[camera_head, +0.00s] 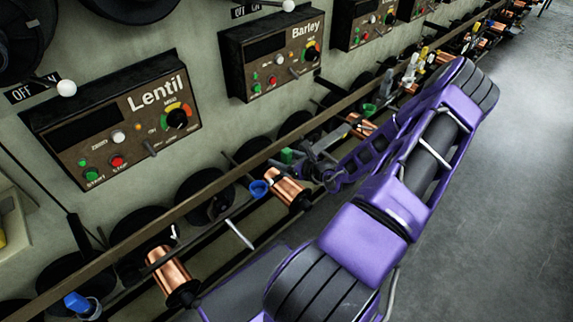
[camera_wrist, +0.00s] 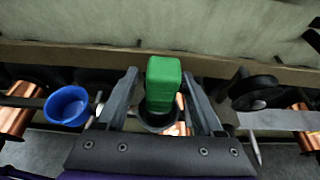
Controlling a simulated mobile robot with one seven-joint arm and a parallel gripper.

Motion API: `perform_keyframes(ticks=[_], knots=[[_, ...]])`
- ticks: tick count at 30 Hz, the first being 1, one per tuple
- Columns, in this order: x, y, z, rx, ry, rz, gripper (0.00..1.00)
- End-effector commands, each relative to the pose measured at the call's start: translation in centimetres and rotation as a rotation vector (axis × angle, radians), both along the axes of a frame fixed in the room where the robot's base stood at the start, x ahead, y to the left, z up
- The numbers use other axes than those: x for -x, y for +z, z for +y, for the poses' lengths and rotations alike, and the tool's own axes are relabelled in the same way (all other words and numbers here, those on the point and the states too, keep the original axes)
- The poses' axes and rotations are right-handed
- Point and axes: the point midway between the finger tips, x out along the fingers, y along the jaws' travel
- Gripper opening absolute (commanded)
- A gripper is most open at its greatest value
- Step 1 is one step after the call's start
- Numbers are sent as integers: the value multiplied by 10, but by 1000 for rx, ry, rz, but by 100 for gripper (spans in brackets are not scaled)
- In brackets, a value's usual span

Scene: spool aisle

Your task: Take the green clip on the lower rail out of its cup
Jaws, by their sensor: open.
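The green clip (camera_wrist: 163,82) stands upright in its dark cup (camera_wrist: 158,122) in the wrist view, with its lower end inside the cup. In the head view the green clip (camera_head: 287,156) shows small at the lower rail, left of my gripper. My gripper (camera_wrist: 161,85) is open, with one grey finger on each side of the green clip. Gaps show between the fingers and the clip. The cup is partly hidden behind the gripper body. In the head view my gripper (camera_head: 308,160) is at the rail and its fingertips are hard to make out.
A blue cup (camera_wrist: 67,105) is left of my gripper; it also shows in the head view (camera_head: 259,189). Copper spools (camera_head: 287,187) sit along the rail. The upper rail (camera_head: 190,203) runs behind. Panels marked Lentil (camera_head: 118,118) and Barley (camera_head: 272,55) hang above. Open floor (camera_head: 480,200) lies right.

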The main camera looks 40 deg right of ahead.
Motion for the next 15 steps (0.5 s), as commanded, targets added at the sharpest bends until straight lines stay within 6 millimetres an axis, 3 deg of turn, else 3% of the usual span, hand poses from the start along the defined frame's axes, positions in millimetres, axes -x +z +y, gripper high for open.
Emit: perform_keyframes(ticks=[3,11,15], knots=[[-11,-5,1,1,2,-1,69],[-13,-4,1,1,0,0,69],[-12,-4,1,1,0,0,44]])
